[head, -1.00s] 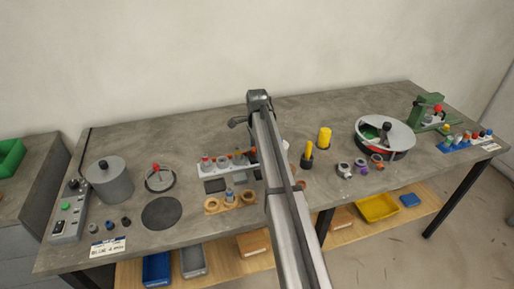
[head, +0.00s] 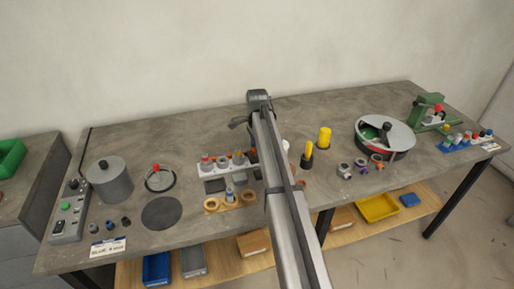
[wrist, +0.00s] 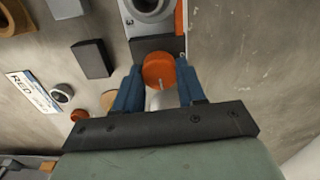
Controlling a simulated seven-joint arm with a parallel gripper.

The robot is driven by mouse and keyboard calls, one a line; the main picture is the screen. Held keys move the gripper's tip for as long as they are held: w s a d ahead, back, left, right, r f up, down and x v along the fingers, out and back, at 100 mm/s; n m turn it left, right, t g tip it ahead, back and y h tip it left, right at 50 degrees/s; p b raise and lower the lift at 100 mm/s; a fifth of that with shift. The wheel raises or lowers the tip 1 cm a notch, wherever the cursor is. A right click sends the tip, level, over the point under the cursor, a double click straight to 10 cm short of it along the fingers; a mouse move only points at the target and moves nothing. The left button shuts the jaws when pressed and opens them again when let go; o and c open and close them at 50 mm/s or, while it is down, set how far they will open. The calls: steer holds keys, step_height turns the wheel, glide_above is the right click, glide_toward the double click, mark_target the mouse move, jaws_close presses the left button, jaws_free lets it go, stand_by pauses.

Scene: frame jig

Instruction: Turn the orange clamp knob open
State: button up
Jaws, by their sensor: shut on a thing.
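The orange clamp knob (wrist: 157,72) shows in the wrist view as a round orange cap with a pale mark at its lower edge. My gripper (wrist: 160,82) has its two blue fingers on either side of the knob and is shut on it. The knob sits just below a dark block (wrist: 171,46) at the end of a light grey frame piece with a round metal part (wrist: 150,8). In the head view my arm covers the knob and the gripper.
A dark rectangular block (wrist: 92,59), a white label (wrist: 34,92) and a small orange part (wrist: 79,115) lie left in the wrist view. Bare table is at the right. In the head view, a grey canister (head: 110,182) stands left and a round silver-lidded unit (head: 395,135) right.

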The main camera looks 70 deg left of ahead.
steer(key=n, duration=0.4)
steer(key=shift+a, duration=0.1)
steer(key=n, duration=0.9)
steer(key=shift+a, duration=0.1)
steer(key=shift+s+n, duration=0.1)
steer(key=shift+n, duration=2)
steer(key=o, duration=1.1)
steer(key=shift+c, duration=0.2)
steer(key=shift+r, duration=0.1)
step_height(320, 180, up, 14)
